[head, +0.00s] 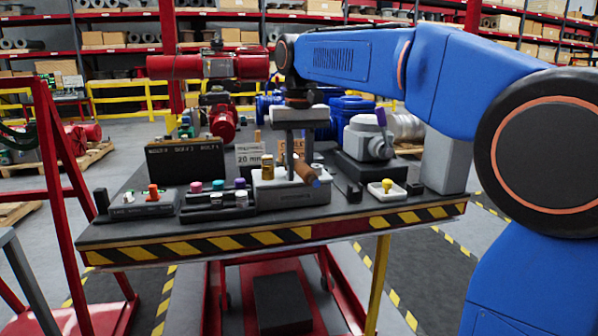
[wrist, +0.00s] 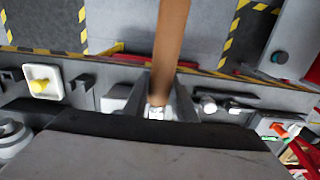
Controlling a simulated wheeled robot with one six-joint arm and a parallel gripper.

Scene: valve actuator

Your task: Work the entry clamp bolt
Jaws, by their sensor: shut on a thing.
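My gripper (head: 298,160) hangs over the middle of the bench, low above a light grey block (head: 275,196). It is shut on a brown-handled tool (head: 308,174), whose handle is tilted and points toward the bench's front edge. In the wrist view the brown handle (wrist: 171,40) runs up from between the jaws, with a small silvery part at its near end. A brass fitting (head: 267,167) stands on the grey block, left of the jaws. I cannot make out which part is the entry clamp bolt, or whether the tool touches it.
A grey valve actuator (head: 368,143) with a purple top stands right of the gripper. A white tray with a yellow knob (head: 387,186) lies front right. Racks with coloured pieces (head: 217,198) and a black box (head: 185,160) stand left. The striped front edge (head: 270,237) is near.

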